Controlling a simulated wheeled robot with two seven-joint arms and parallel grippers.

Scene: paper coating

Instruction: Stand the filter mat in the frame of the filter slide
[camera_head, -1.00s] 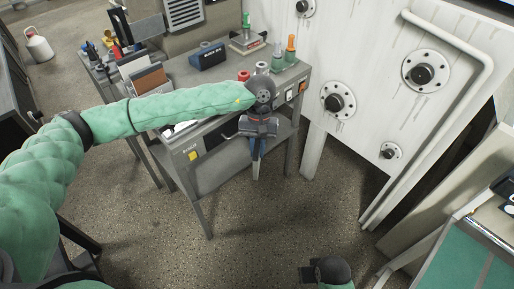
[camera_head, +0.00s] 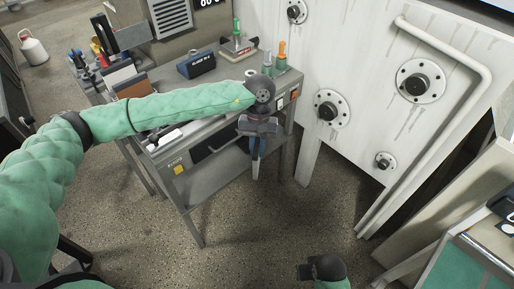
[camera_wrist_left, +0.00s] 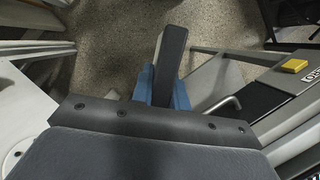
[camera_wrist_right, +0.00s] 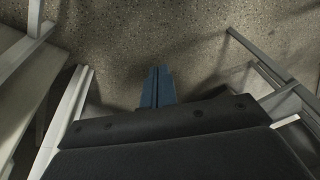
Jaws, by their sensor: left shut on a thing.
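My left gripper (camera_head: 256,148) hangs in front of the grey workbench's right end, pointing down. In the left wrist view its blue fingers (camera_wrist_left: 164,88) are shut on a flat dark grey piece (camera_wrist_left: 171,58), which looks like the filter mat and sticks out past the fingertips. In the head view the piece is small, below the fingers. My right gripper shows in the right wrist view with its blue fingers (camera_wrist_right: 157,86) together and nothing visible between them. It points down over the floor. I cannot make out the filter slide's frame for certain.
The grey workbench (camera_head: 215,180) carries a blue box (camera_head: 197,64), brown and white boards (camera_head: 122,78) in a holder, and bottles (camera_head: 281,56). A white cabinet (camera_head: 365,60) with round black knobs stands right of it. Bare floor (camera_head: 270,225) lies in front.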

